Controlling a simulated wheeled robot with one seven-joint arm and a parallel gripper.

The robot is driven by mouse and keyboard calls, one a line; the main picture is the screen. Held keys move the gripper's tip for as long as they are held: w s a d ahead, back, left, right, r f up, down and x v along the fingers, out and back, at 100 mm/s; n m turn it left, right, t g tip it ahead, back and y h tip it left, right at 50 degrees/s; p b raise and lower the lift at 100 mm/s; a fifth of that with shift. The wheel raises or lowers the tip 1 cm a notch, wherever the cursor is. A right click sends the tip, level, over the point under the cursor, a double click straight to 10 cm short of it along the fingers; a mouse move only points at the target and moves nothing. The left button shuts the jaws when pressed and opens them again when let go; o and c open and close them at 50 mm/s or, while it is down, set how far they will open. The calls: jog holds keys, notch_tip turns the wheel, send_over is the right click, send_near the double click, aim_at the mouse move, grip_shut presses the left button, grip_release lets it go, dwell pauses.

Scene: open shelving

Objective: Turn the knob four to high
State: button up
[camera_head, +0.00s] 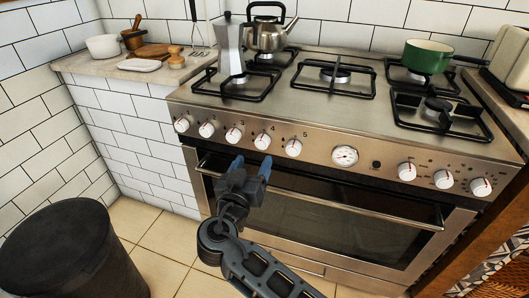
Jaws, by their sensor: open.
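Knob four (262,141) is a white round knob with a red mark, fourth from the left on the steel front panel of the stove (325,157). Its red mark looks slightly tilted from upright; the exact setting is too small to read. My gripper (251,167) is open and empty, its two blue-tipped fingers pointing up toward the panel. In the picture it is just below knob four and the third knob (233,134). It appears apart from the knobs, though the depth gap is hard to judge.
The fifth knob (293,147) is close on the right of knob four. The oven handle (330,208) runs across below the panel. A moka pot (231,45), a kettle (268,32) and a green pot (427,57) stand on the stove. A dark bin (72,250) stands at left.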

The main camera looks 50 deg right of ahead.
aim_at(261, 145)
jog(key=x, duration=0.7)
jog(key=c, duration=1.1)
